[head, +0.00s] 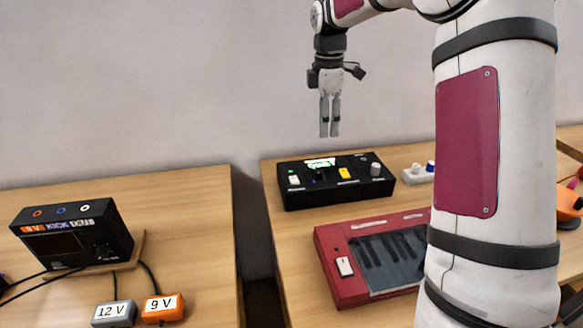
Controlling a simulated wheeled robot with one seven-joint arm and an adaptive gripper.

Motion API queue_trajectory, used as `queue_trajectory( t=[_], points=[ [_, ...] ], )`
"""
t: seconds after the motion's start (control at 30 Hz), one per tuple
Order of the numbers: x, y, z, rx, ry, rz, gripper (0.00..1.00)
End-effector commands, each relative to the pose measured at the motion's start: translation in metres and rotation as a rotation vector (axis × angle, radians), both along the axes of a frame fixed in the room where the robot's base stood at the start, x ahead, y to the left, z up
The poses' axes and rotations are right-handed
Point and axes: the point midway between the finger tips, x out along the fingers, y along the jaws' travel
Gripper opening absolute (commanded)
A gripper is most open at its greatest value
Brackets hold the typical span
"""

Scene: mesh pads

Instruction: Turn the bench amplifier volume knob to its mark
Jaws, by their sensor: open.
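A black box with knobs (335,190) stands on the right-hand table. It looks like the bench amplifier, but its labels are too small to read. Its top has a lit green display (320,163), a dark knob (318,175), a grey knob (376,169), a white switch (294,180) and a yellow part (346,174). I cannot tell which knob is for volume, and no mark can be made out. My gripper (330,134) points down, empty, above the back of the box in the picture. Its fingers are apart and touch nothing.
A red keyboard unit (327,244) lies in front, partly hidden by my arm. A white block with a blue knob (418,175) is at the right. A gap parts this table from the left table, which holds a black pedal box (110,225), orange (163,308) and grey (114,314) adapters, and cables.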

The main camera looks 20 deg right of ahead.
Motion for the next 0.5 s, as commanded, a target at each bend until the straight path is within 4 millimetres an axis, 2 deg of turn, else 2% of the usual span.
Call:
queue_trajectory(
  t=[0.03,0.2,0.37,0.5],
  points=[
    [0.008,-0.009,-0.011,0.014,0.006,0.023,0.43],
    [0.019,-0.022,-0.026,0.032,0.014,0.078,0.43],
    [0.02,-0.023,-0.037,0.035,0.019,0.087,0.43],
    [0.019,-0.022,-0.06,0.037,0.02,0.086,0.43]
  ],
)
